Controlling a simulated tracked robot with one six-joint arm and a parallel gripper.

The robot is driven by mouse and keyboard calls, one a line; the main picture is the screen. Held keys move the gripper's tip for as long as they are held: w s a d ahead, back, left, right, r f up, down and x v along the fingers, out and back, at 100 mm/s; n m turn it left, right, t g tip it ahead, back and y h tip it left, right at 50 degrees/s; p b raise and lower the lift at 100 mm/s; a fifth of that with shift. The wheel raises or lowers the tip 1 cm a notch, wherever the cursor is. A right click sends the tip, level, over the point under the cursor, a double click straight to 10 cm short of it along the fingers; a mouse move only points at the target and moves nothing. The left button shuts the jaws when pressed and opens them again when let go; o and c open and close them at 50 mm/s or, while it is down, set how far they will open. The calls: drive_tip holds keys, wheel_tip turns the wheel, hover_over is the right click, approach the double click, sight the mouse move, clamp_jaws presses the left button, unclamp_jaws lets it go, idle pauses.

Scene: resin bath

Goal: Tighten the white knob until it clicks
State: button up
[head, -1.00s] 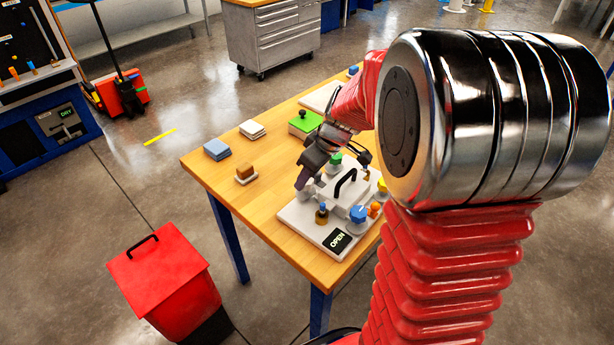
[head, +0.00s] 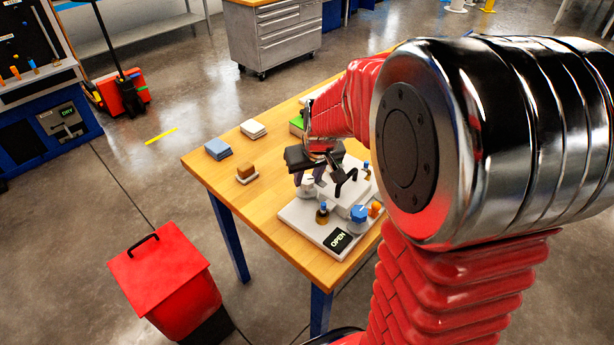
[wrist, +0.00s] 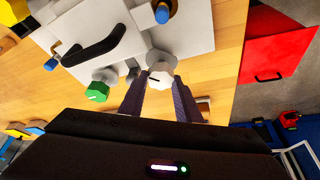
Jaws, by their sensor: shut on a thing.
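The white knob (wrist: 161,77), with a dark mark on its face, sits at the edge of the white bath unit in the wrist view. It also shows partly in the head view (head: 308,189), under my gripper. My gripper (wrist: 162,88) points down with its two dark fingers on either side of the knob, shut on it. The white bath unit (wrist: 196,22) has a black handle (wrist: 94,43) and a green knob (wrist: 97,91). The knob's far side is hidden.
A brown block (head: 247,171) and blue pads (head: 218,149) lie to the left on the wooden table (head: 275,205). A red bin (head: 165,275) stands on the floor.

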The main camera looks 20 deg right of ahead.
drive_tip(key=shift+a+m+g+h, duration=0.1)
drive_tip(key=shift+m+g+h, duration=0.4)
drive_tip(key=shift+m, duration=1.5)
drive_tip(key=shift+m+h, duration=0.8)
drive_tip(key=shift+m, duration=1.1)
drive_tip(key=m+g, duration=0.1)
drive_tip(key=m, duration=0.2)
drive_tip(key=m+g+h, duration=0.1)
drive_tip(key=m, duration=0.3)
drive_tip(key=shift+w+a+g, duration=0.15)
drive_tip(key=shift+g, duration=0.15)
drive_tip(key=o, duration=1.1)
drive_tip(key=shift+c, duration=0.2)
drive_tip(key=v, duration=1.3)
drive_tip(key=shift+a+r, duration=0.25)
drive_tip(key=shift+a, duration=0.1)
